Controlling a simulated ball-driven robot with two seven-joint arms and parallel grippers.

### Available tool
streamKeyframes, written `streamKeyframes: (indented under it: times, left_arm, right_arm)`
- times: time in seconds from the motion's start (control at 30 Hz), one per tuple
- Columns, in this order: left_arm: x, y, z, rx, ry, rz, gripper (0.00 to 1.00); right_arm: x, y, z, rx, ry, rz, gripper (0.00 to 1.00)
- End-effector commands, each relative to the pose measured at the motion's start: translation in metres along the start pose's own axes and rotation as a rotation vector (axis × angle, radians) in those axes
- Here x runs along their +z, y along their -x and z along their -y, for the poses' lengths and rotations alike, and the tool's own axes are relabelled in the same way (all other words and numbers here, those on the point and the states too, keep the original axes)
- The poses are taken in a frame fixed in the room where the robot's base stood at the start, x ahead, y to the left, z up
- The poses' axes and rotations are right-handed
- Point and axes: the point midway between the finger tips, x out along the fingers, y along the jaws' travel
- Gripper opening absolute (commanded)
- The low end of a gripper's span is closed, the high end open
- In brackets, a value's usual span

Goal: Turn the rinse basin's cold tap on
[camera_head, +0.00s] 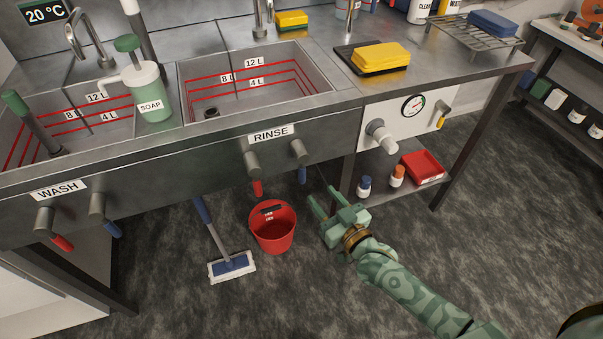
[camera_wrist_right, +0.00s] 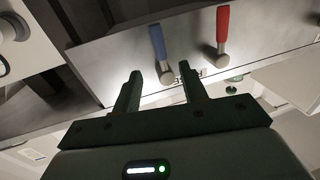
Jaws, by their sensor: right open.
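The rinse basin (camera_head: 262,89) has two taps on its front panel, below the RINSE label (camera_head: 271,133). The cold tap (camera_head: 298,151) has a blue handle (camera_head: 302,175) that hangs down; the hot tap (camera_head: 253,164) beside it has a red handle (camera_head: 257,188). My right gripper (camera_head: 321,198) is open and empty, below and right of the cold tap and apart from it. In the right wrist view the blue handle (camera_wrist_right: 157,42) shows just beyond the open fingertips (camera_wrist_right: 160,72), with the red handle (camera_wrist_right: 222,24) to its right. My left gripper is not in view.
A red bucket (camera_head: 272,230) and a mop (camera_head: 231,266) stand on the floor below the taps. A drain valve (camera_head: 380,135) sticks out of the white panel to the right. A lower shelf (camera_head: 398,184) holds small bottles and a red tray (camera_head: 423,168).

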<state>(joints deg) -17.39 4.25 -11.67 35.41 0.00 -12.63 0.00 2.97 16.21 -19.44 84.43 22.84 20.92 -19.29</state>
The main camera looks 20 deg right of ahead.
Motion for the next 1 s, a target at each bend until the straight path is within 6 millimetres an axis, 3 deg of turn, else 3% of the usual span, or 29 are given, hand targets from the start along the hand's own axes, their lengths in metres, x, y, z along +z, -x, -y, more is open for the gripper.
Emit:
streamKeyframes:
  times: [0.2,0.4,0.6,0.83,0.87,1.0]
  left_arm:
    - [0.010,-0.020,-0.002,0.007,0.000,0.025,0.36]
    - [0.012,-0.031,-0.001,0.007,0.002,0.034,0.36]
    - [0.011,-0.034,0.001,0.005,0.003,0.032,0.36]
    - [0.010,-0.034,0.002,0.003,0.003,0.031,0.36]
    - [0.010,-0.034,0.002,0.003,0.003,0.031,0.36]
    - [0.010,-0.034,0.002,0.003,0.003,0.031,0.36]
  right_arm:
    - [0.006,-0.057,0.000,0.000,-0.001,0.002,0.43]
    - [0.005,-0.092,0.000,0.001,0.000,0.003,0.43]
    - [0.003,-0.105,0.000,0.000,0.000,0.004,0.43]
    - [0.002,-0.105,0.000,0.000,0.001,0.003,0.43]
    - [0.002,-0.105,0.000,0.000,0.001,0.003,0.40]
    - [0.002,-0.105,0.000,0.000,0.001,0.003,0.01]
